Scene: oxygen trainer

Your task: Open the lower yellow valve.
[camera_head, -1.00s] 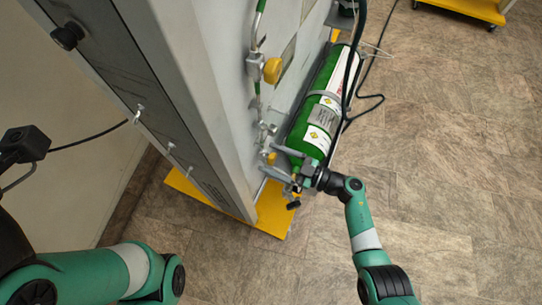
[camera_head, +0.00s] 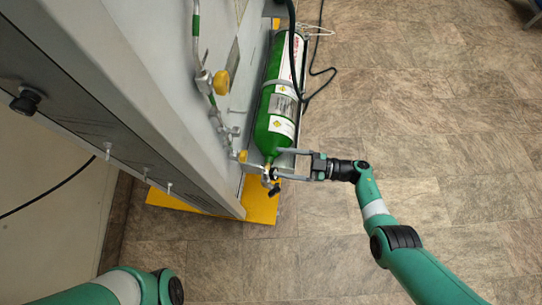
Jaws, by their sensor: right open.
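The lower yellow valve (camera_head: 242,156) is a small yellow knob on the side of the grey panel, left of the green cylinder's lower end. A larger yellow knob (camera_head: 221,82) sits above it on the same pipework. My right gripper (camera_head: 280,164) comes in from the right with its two fingers apart, pointing left. The fingers are at the bottom end of the green cylinder (camera_head: 277,112), near its brass outlet fitting, and to the right of the lower yellow valve. I cannot tell whether they touch the cylinder. My left arm shows at the bottom left, but its gripper is out of view.
The grey panel (camera_head: 170,90) stands on a yellow base (camera_head: 262,202). Silver pipes and fittings (camera_head: 226,130) run along its side. A black hose (camera_head: 292,60) passes over the cylinder and black cable lies on the floor. The tiled floor (camera_head: 440,120) at right is clear.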

